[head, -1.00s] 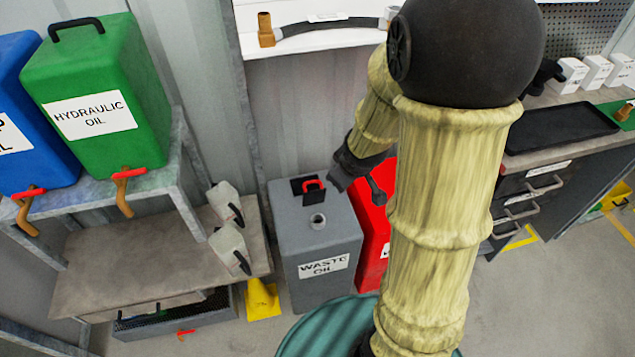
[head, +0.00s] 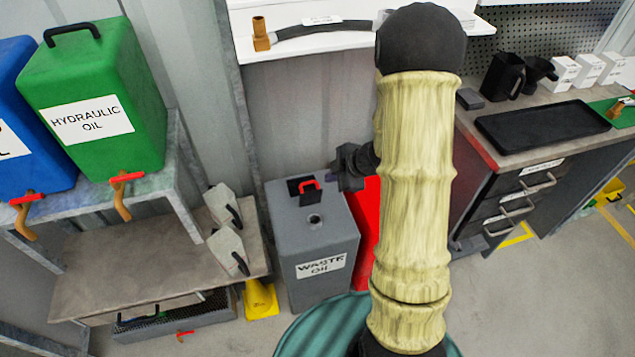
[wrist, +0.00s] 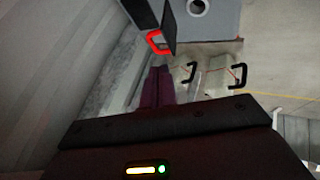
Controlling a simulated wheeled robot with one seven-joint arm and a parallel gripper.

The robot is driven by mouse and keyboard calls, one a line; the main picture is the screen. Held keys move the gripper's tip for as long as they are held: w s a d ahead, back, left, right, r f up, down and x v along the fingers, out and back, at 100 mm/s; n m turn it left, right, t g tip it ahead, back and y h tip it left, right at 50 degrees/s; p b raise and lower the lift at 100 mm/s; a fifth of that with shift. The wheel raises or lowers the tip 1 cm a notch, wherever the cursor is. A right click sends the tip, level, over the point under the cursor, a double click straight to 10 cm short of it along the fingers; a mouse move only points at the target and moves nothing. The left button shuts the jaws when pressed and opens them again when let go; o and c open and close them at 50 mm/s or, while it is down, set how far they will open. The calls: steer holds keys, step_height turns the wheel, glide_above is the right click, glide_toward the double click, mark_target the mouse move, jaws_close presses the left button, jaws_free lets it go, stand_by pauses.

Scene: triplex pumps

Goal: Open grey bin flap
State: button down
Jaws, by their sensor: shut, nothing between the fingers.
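The grey bin (head: 315,245) labelled WASTE OIL stands on the floor. Its black flap (head: 293,187) with a red handle (head: 309,184) is on the top, towards the back. In the wrist view the flap (wrist: 171,25) and red handle (wrist: 158,42) are at the top, and part of the bin top (wrist: 222,15) shows. I cannot tell the flap's exact angle. My gripper (head: 334,177) is just right of the handle in the head view, apparently apart from it. In the wrist view its shut, empty fingers (wrist: 158,85) appear below the handle.
A red bin (head: 366,210) stands right of the grey bin, partly behind my arm. A teal drum (head: 310,325) is in front. A bench (head: 130,265) with two small canisters is to the left. A white shelf (head: 340,45) hangs above, against the wall.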

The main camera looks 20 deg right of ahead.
mark_target(309, 193)
steer(key=b+x, duration=0.2)
steer(key=x, duration=0.8)
